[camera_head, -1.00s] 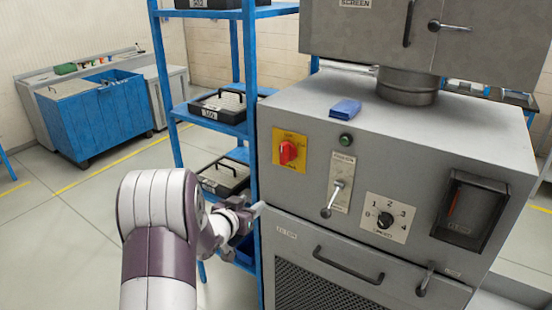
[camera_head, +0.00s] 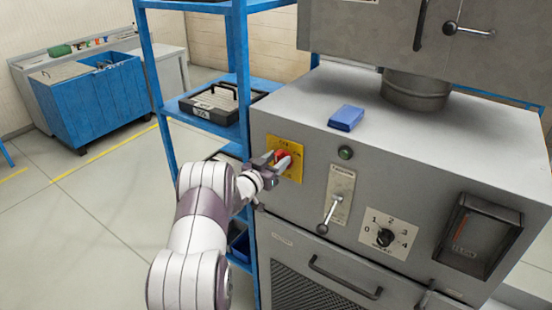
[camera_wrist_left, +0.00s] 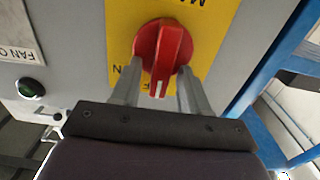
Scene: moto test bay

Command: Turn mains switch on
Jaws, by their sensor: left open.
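The mains switch is a red rotary knob (camera_head: 281,155) on a yellow plate (camera_head: 294,171) at the left of the grey machine's front. My left gripper (camera_head: 277,161) is at the knob and partly hides it in the head view. In the left wrist view the red knob (camera_wrist_left: 163,52) sits between the two open fingers of the left gripper (camera_wrist_left: 160,78), one on each side. Its white mark faces the palm. I cannot tell whether the fingers touch it. The plate's lettering is partly covered. My right gripper is not in view.
A green button (camera_head: 346,153), a lever (camera_head: 330,212) and a numbered dial (camera_head: 385,237) are right of the switch. A blue box (camera_head: 346,118) lies on the machine top. A blue shelf rack (camera_head: 243,85) stands close at the left.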

